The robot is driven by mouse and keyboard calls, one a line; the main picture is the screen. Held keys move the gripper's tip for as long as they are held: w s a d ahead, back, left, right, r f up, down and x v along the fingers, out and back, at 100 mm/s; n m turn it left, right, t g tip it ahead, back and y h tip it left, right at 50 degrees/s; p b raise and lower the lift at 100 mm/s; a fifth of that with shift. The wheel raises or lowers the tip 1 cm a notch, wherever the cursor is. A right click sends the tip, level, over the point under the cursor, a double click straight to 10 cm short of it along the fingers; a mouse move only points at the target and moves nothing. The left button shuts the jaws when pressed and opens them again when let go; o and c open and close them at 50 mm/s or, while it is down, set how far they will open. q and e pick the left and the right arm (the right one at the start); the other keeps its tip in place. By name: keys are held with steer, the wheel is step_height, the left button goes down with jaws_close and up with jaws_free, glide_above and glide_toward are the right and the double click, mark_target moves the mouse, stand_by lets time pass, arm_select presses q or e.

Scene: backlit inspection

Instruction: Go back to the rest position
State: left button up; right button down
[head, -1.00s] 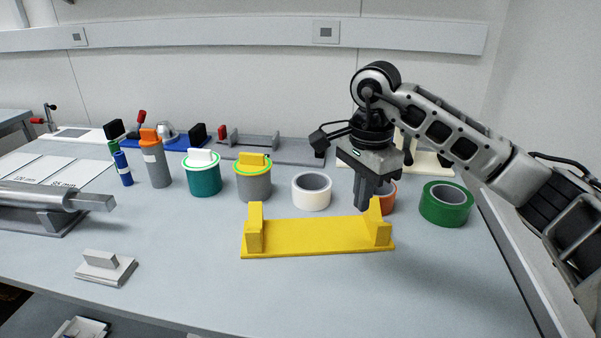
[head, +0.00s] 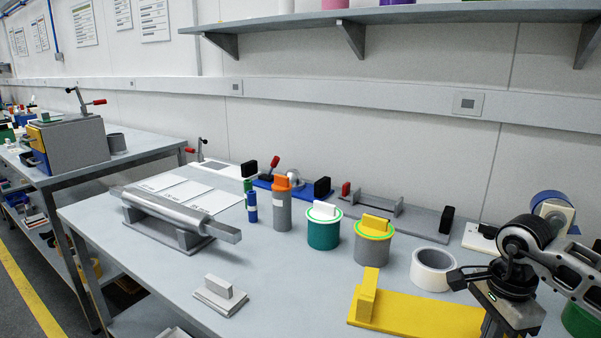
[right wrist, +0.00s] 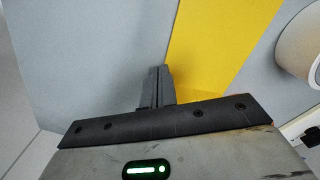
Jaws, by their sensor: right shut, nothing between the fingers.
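My right arm comes in from the right in the head view, with its gripper (head: 492,328) at the lower right over the yellow bracket (head: 420,312); its fingertips are partly cut off by the frame's bottom edge. In the right wrist view the two dark fingers (right wrist: 157,84) are together with nothing between them. They show beside the yellow bracket (right wrist: 215,50), above the grey table; I cannot tell the exact height. My left gripper is not in view.
A white tape roll (head: 433,268), a grey pot (head: 373,245) and a teal pot (head: 323,228) stand left of my gripper. A green roll (head: 582,320) is at the right edge. A metal shaft (head: 165,210) lies at the left. The front table middle is fairly clear.

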steer(key=shift+d, duration=0.95)
steer(key=shift+a+r, duration=0.15)
steer(key=shift+a, duration=0.05)
steer(key=shift+a+p, duration=0.35)
steer(key=shift+a, duration=0.4)
